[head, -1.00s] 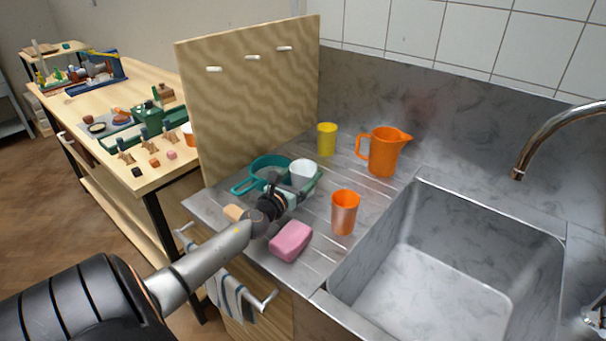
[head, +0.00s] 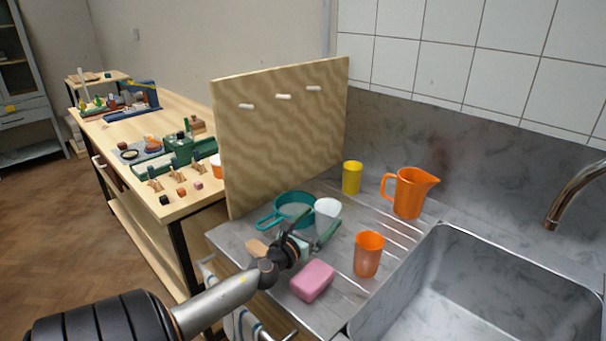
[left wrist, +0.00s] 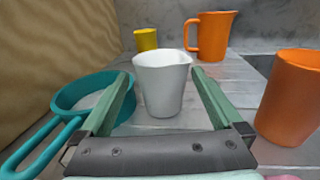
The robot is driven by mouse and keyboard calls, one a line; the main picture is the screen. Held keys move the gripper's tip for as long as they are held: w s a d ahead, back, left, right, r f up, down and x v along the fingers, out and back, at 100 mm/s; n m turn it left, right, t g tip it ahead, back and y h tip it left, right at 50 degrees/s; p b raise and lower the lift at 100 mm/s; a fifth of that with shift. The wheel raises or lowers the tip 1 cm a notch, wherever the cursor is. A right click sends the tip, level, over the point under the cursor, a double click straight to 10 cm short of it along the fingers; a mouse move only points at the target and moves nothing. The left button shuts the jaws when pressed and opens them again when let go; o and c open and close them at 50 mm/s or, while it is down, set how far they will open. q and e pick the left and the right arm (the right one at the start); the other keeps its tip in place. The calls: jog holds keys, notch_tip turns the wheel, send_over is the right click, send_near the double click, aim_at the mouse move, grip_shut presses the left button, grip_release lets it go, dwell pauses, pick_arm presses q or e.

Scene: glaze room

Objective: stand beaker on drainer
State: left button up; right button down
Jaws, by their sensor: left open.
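The white beaker (head: 327,213) stands upright on the drainer (head: 334,262), the ribbed grey metal surface left of the sink. It also shows in the left wrist view (left wrist: 163,88). My left gripper (head: 314,225) is open, with its green fingers on either side of the beaker. In the left wrist view (left wrist: 160,78) there is a gap on both sides, and the fingers do not appear to touch it. In the head view the gripper and wrist hide part of the beaker's base. My right gripper is out of view.
A teal strainer (head: 293,208) lies close left of the beaker. An orange cup (head: 368,254), pink sponge (head: 312,281), yellow cup (head: 352,178) and orange jug (head: 410,193) are around it. A wooden pegboard (head: 280,130) rises behind left; the sink (head: 440,290) is right.

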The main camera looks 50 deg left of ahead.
pick_arm(q)
jog(key=v, duration=0.6)
jog(key=shift+s+d+f+b, duration=0.1)
jog(key=shift+s+d+b, duration=0.05)
jog(key=shift+s+b, duration=0.15)
jog(key=shift+s+d, duration=0.15)
jog(key=shift+s, duration=0.45)
dwell(1.0)
